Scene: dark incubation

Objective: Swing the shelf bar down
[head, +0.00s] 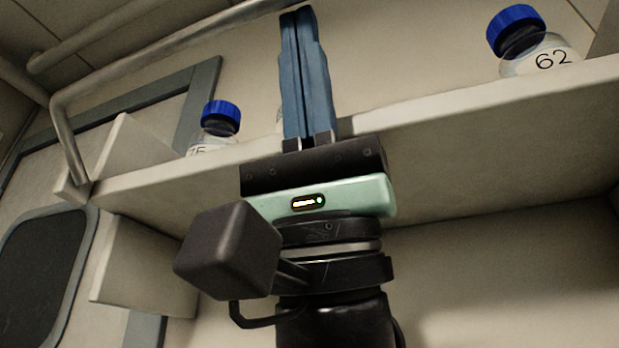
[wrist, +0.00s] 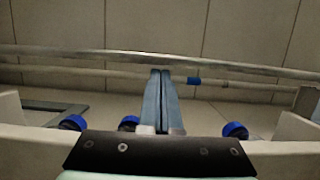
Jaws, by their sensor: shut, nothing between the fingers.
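The shelf bar (head: 170,55) is a grey metal rail. In the head view it rises from a bracket at the shelf's left end, bends, and runs right along the shelf front, above shelf level. In the wrist view the bar (wrist: 90,54) crosses the whole picture. My gripper (head: 297,14) points up with its blue fingers together and nothing between them. Its tips reach close to the bar's height near the top edge of the head view. In the wrist view my gripper (wrist: 160,75) has its tips just below the bar's line; I cannot tell whether they touch it.
The pale shelf (head: 450,145) lies behind my fingers. Blue-capped bottles stand on it: one at left (head: 221,118) and one labelled 62 (head: 540,55) at right. A second pipe (wrist: 60,69) with a blue band runs behind the bar. A dark-windowed panel (head: 40,265) is at left.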

